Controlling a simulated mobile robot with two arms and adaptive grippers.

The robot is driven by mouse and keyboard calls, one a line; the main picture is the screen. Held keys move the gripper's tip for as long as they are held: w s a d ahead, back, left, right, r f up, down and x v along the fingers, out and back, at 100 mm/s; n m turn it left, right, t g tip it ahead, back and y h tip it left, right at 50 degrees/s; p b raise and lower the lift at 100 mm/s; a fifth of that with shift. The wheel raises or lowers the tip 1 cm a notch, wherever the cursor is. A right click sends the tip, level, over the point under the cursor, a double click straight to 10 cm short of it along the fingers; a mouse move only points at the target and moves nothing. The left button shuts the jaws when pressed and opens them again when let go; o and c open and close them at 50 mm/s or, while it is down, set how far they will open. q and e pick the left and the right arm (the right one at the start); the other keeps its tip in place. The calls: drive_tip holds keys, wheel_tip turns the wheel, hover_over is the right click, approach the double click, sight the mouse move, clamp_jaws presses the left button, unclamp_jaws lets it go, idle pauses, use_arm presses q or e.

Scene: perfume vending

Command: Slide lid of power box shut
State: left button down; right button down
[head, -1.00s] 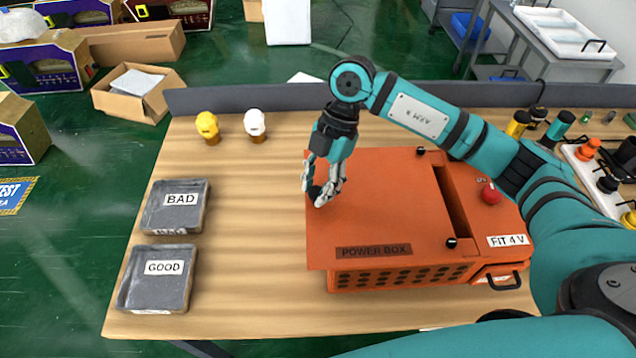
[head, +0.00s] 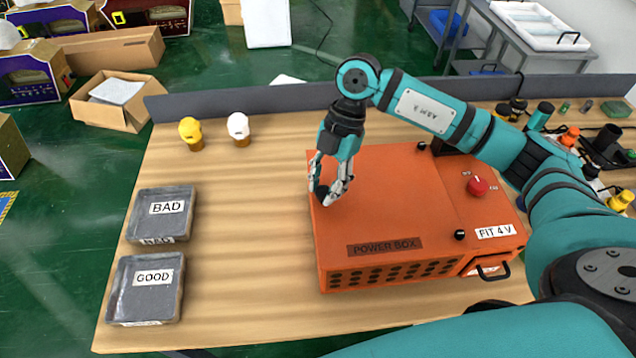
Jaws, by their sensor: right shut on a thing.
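The orange power box (head: 490,215) sits on the right part of the table, with a "POWER BOX" label on its front edge. Its flat orange lid (head: 390,200) lies over the left part. The lid's right edge meets the panel with the red knob (head: 477,187), and no wide slot shows along the visible seam. A dark patch near the far end is partly behind my arm, and I cannot tell what it is. My right gripper (head: 328,196) is at the lid's left edge, fingers pointing down, shut on the lid. My left gripper is not in view.
Grey trays marked BAD (head: 148,228) and GOOD (head: 120,295) stand at the left. Several bottles stand at the right. The table between trays and box is clear.

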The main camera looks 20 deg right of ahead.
drive_tip(key=c, duration=1.4)
unclamp_jaws()
drive_tip(key=shift+d, duration=0.15)
drive_tip(key=o, duration=0.4)
drive_tip(key=shift+s+d, duration=0.1)
drive_tip(key=shift+d, duration=0.1)
drive_tip(key=shift+a, duration=0.1)
drive_tip(key=shift+r, duration=0.35)
drive_tip(key=v, duration=1.1)
drive_tip(key=shift+d+r, duration=0.15)
drive_tip(key=shift+d, duration=0.1)
